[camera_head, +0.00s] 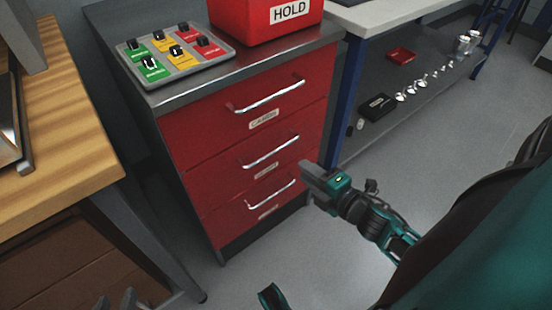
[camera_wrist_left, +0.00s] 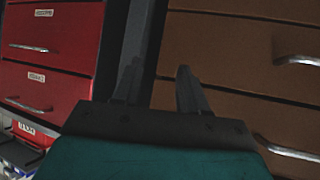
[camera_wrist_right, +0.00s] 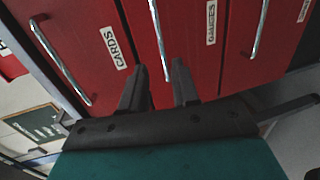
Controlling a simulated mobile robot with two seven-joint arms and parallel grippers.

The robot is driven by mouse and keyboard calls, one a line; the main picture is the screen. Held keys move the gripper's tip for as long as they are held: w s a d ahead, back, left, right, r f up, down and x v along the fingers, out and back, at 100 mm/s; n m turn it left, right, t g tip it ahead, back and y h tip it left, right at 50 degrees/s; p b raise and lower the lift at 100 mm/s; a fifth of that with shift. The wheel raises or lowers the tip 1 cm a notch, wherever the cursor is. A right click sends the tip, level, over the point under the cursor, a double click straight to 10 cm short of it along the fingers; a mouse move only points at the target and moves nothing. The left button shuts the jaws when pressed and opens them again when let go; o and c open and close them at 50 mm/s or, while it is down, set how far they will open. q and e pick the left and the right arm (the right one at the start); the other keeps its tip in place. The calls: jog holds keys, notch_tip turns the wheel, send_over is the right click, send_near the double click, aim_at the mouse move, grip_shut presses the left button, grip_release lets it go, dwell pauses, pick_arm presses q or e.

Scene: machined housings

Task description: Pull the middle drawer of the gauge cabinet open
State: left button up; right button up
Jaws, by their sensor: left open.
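The red gauge cabinet (camera_head: 225,160) stands in the middle of the head view with three drawers, all looking shut. Its middle drawer has a silver bar handle (camera_head: 271,152); in the right wrist view this handle (camera_wrist_right: 160,40) is beside the GAUGES label (camera_wrist_right: 211,22). My right gripper (camera_head: 308,182) is just right of the lower drawers. Its open fingers (camera_wrist_right: 159,75) appear either side of the handle's near end in the right wrist view; I cannot tell if they touch it. My left gripper (camera_head: 116,301) is low at the left, open and empty, also in its wrist view (camera_wrist_left: 158,78).
A switch panel (camera_head: 178,66) and a red HOLD box (camera_head: 262,18) sit on the cabinet top. A wooden bench (camera_head: 65,140) with brown drawers (camera_wrist_left: 235,60) stands left. A blue-legged table (camera_head: 347,90) with a loaded lower shelf stands right. The floor in front is clear.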

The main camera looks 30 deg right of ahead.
aim_at(276, 149)
jog(key=b+x, duration=0.2)
jog(key=x, duration=1.1)
jog(key=shift+a, duration=0.1)
jog(key=shift+s, duration=0.1)
grip_shut()
